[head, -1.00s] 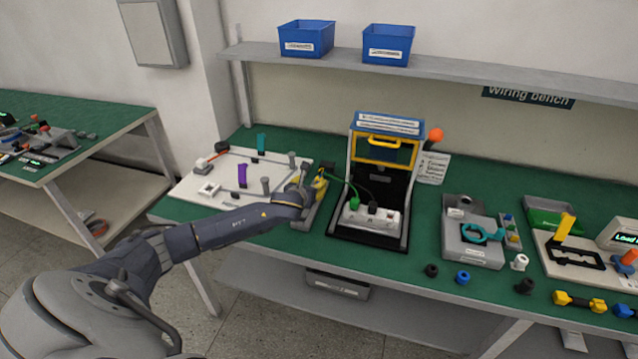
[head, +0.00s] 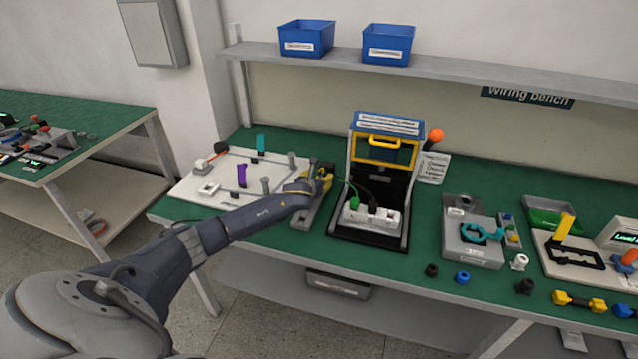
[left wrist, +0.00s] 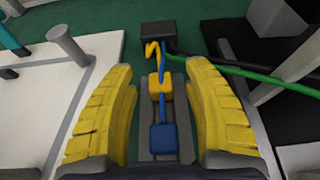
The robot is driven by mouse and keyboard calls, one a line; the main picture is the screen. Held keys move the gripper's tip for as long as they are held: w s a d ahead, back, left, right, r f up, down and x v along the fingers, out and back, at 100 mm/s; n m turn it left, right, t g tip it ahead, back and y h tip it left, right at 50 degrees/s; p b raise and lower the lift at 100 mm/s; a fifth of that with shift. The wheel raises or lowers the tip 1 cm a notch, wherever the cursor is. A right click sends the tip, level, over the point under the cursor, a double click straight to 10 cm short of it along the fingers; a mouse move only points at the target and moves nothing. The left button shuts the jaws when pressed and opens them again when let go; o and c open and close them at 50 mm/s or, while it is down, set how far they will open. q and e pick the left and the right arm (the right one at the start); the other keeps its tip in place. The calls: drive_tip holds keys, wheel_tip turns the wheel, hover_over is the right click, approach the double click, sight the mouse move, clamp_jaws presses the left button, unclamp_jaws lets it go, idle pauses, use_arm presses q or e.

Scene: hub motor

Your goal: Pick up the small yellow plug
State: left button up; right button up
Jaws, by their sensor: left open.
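In the left wrist view a small yellow plug (left wrist: 160,87) sits on a narrow grey holder (left wrist: 176,118), between a yellow hook-shaped piece and a blue block (left wrist: 164,138). My left gripper (left wrist: 165,90) has its two yellow fingers open, one on each side of the plug, with gaps on both sides. In the head view my left gripper (head: 322,180) is over the grey holder (head: 318,215), left of the black stand, and its wrist hides most of the plug. My right gripper is not in view.
A black stand with a yellow handle (head: 382,150) and a white socket strip (head: 375,218) with green and black cords is just right. A white board (head: 215,182) with upright posts is left.

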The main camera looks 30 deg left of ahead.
use_arm(q)
drive_tip(key=shift+w+a+f, duration=0.15)
drive_tip(key=shift+w+f, duration=0.15)
drive_tip(key=shift+w, duration=0.35)
drive_tip(key=shift+c, duration=0.3)
clamp_jaws()
